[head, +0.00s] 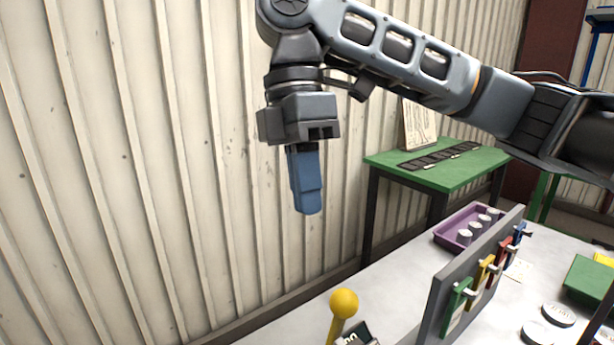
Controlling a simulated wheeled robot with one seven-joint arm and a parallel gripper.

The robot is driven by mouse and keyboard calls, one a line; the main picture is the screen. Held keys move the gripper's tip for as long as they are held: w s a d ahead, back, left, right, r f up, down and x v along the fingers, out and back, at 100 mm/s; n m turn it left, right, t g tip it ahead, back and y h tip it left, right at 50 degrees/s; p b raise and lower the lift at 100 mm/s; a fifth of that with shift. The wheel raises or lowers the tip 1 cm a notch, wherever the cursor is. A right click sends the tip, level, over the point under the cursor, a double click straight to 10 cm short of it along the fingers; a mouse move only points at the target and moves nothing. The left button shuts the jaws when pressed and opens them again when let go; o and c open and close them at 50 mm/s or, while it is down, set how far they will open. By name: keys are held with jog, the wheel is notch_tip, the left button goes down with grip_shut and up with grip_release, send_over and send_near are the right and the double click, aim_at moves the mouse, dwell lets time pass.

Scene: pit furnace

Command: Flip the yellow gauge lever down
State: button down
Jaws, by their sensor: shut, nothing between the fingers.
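The yellow gauge lever (341,310) stands up at the bottom middle of the head view. It has a round yellow ball on top and leans slightly. Its lower end is cut off by the picture's edge. A small dark gauge block (358,335) with white digits, partly cut off, is just to its right. My gripper (308,206) has blue fingers pointing down. It is shut, empty, and appears above and a little left of the lever's ball, clearly apart from it.
A grey upright panel (438,312) with green, yellow, red and blue tags stands right of the lever. A purple tray (448,236) with several white pieces lies behind it. A green box (588,280) and round discs (558,315) lie at right. A ribbed wall (150,200) runs behind.

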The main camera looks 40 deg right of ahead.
jog(key=s+a+f+p, duration=0.1)
jog(key=s+f, duration=0.4)
jog(key=f, duration=0.1)
jog(key=shift+s+f, duration=0.25)
jog(key=shift+s, duration=0.05)
jog(key=shift+a, duration=0.15)
